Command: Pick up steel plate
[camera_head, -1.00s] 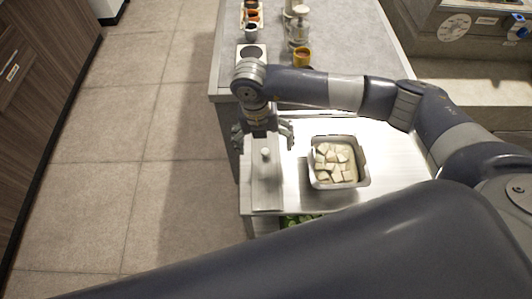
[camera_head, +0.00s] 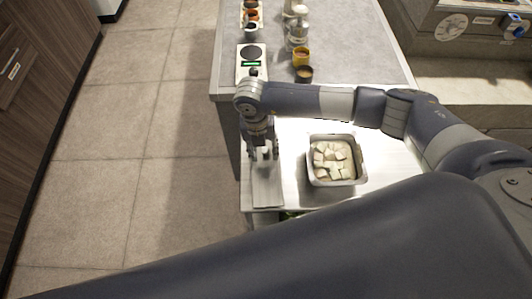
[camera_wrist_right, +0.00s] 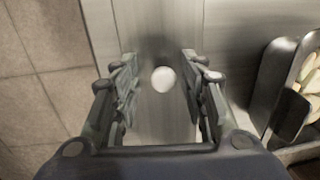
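The steel plate (camera_head: 267,192) is a flat, narrow metal piece lying at the left end of the white counter. Its round pale knob (camera_wrist_right: 163,79) shows in the right wrist view, between my right fingers with a gap on each side. My right gripper (camera_head: 264,156) points down over the plate and hides the knob in the head view. In the right wrist view the right gripper (camera_wrist_right: 160,75) is open and holds nothing. My left gripper is not in view.
A steel pan of white cubes (camera_head: 362,176) stands right of the plate; its edge shows in the wrist view. Open floor (camera_head: 180,190) lies to the left.

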